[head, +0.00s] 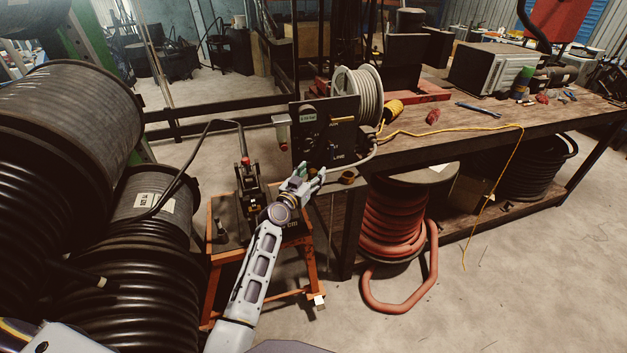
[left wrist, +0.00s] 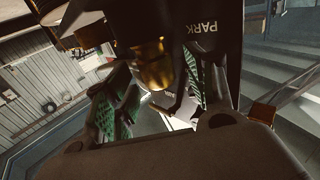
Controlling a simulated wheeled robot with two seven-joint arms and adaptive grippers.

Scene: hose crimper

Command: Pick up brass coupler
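My left gripper (head: 311,174) is in front of the lower part of a black upright panel (head: 330,125) at the table's left end. In the left wrist view its green-padded fingers (left wrist: 155,92) are spread apart. A rounded brass piece, apparently the brass coupler (left wrist: 153,66), shows between and just beyond them, by the dark part marked PARK. I see no clear contact with either finger. In the head view the gripper hides this spot. A small brass-coloured round piece (head: 347,177) sits just right of the fingers; I cannot tell if it is the same one. My right gripper is not in view.
An orange stand with a black crimper (head: 250,185) is beside my left forearm. Large black hose reels (head: 60,130) fill the left. The wooden workbench (head: 480,122) holds a white spool (head: 357,95) and tools. A red hose reel (head: 392,220) stands below; open floor lies at right.

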